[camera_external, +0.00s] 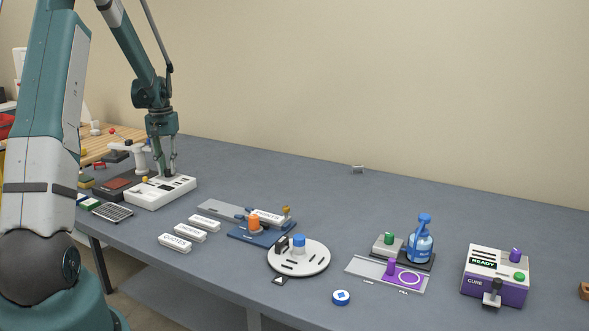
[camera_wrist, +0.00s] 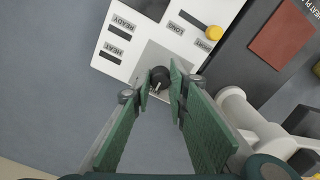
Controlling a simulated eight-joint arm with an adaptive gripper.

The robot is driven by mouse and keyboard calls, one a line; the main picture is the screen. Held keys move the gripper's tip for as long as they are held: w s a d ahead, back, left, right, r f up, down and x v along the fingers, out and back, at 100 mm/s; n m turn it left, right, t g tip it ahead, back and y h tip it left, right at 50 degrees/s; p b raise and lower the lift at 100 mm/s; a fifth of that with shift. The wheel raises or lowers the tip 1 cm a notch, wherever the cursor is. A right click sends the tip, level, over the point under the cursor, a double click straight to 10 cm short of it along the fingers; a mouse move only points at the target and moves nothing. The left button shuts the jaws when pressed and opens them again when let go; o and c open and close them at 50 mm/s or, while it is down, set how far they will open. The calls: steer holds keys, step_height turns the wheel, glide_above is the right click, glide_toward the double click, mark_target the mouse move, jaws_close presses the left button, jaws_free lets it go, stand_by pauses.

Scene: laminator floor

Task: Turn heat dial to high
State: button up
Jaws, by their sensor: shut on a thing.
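The white control panel (camera_external: 152,199) stands at the far left of the table; it fills the top of the wrist view (camera_wrist: 113,70). It carries labels HEAT, READY, LONG and SHORT, dark slots and a yellow button (camera_wrist: 214,32). My gripper (camera_external: 166,174) points down over the panel. In the wrist view its green fingers (camera_wrist: 160,84) are shut on the dial, one on each side. The dial is hidden in the external view.
A dark unit with a reddish-brown plate (camera_wrist: 282,40) adjoins the panel, and a white curved arm (camera_wrist: 252,122) stands close to my gripper. Name plates (camera_external: 190,236), a round white turntable (camera_external: 299,268) and a purple CURE box (camera_external: 494,284) stand farther right.

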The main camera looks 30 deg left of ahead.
steer(key=m+b, duration=0.1)
steer(key=m, duration=0.6)
stand_by(0.4)
steer(key=o, duration=0.9)
steer(key=shift+r, duration=0.1)
steer(key=shift+r, duration=5.95)
